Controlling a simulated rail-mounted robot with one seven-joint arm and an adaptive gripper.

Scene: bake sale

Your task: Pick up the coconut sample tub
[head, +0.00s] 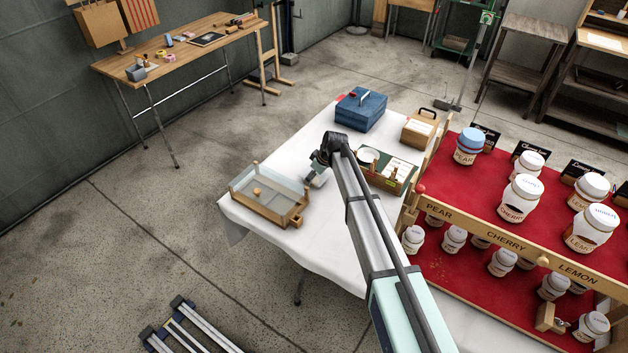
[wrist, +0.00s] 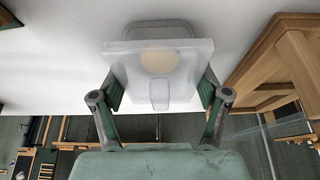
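The sample tub, a pale translucent box with a round tan patch (wrist: 160,61), fills the upper middle of the wrist view. In the head view the tub (head: 316,179) is a small whitish shape at the end of my arm, low over the white table. My gripper (wrist: 160,92) has a green-padded finger on each side of the tub, with no clear gap to its sides. Whether the fingers press on it cannot be told. The gripper also shows in the head view (head: 322,160). No writing on the tub can be read.
A clear-walled wooden tray (head: 268,213) stands left of the gripper. A green box with cards (head: 386,176) is close on the right. A blue case (head: 361,109) and a wooden box (head: 421,129) stand behind. The red jar stand (head: 500,200) takes up the right.

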